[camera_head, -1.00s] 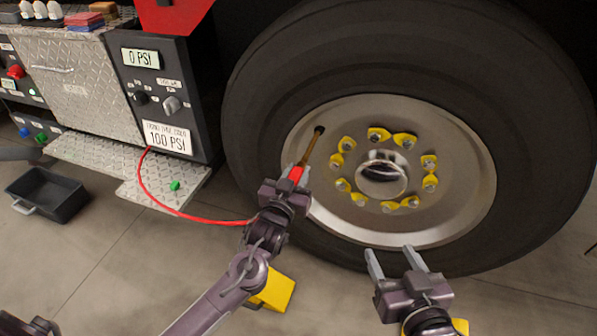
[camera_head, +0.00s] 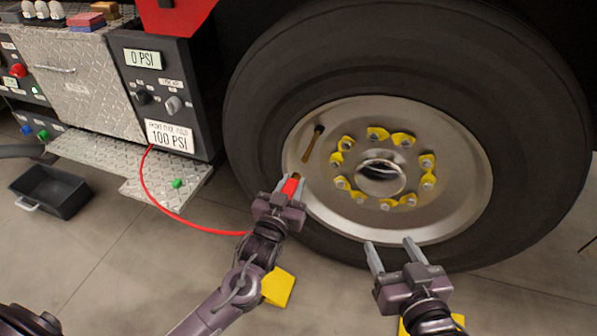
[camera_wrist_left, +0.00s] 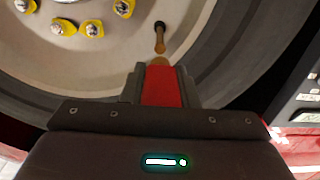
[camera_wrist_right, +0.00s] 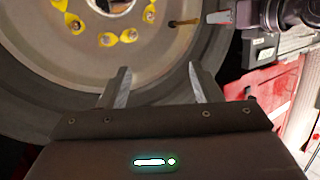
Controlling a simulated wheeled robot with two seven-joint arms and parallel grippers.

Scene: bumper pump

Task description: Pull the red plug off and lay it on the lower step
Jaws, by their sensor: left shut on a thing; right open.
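The red plug (camera_head: 290,187), with a brass-coloured tip, is at the end of a red hose (camera_head: 200,228). My left gripper (camera_head: 288,184) is shut on it, below and left of the brass valve stem (camera_head: 312,146) on the wheel. A gap shows between plug and stem. In the left wrist view the plug (camera_wrist_left: 162,88) fills the jaws, its tip close under the stem (camera_wrist_left: 160,38). The diamond-plate lower step (camera_head: 150,190) is at the left, below the panel. A small green piece (camera_head: 177,183) lies on it. My right gripper (camera_head: 391,253) is open and empty before the tyre.
The big tyre (camera_head: 250,130) stands right of the gauge panel (camera_head: 150,90). A yellow chock (camera_head: 278,287) lies on the floor behind my left arm. A dark bin (camera_head: 50,192) is on the floor at far left. The step is mostly bare.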

